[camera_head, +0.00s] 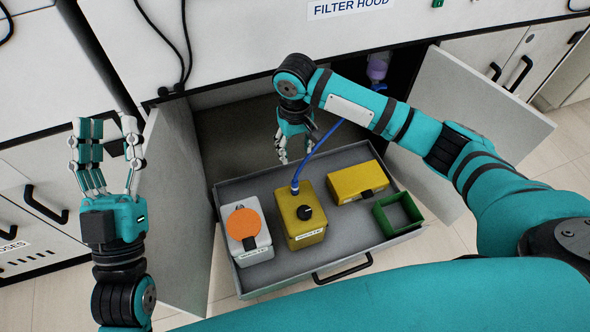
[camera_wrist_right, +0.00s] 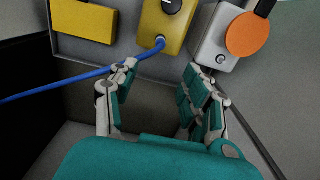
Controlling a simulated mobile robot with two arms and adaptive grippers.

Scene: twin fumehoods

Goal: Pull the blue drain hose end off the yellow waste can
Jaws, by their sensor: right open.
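The yellow waste can (camera_head: 305,232) with a black cap stands in the pulled-out grey drawer; it also shows in the right wrist view (camera_wrist_right: 172,32). The blue drain hose (camera_head: 325,140) runs down from the cabinet, and its hose end (camera_head: 295,188) sits on the can's back edge. In the right wrist view the blue hose (camera_wrist_right: 70,83) reaches the can just beyond my fingers. My right gripper (camera_head: 295,161) is open and empty behind the can, close to the hose end but apart from it. My left gripper (camera_head: 105,130) is raised at the left, open and empty.
In the drawer (camera_head: 355,257) stand a white can (camera_head: 249,252) with an orange disc (camera_head: 244,223), a yellow box (camera_head: 354,182) and a green open bin (camera_head: 398,213). Open cabinet doors (camera_head: 480,120) flank the drawer. A purple-topped bottle (camera_head: 377,68) is at the back.

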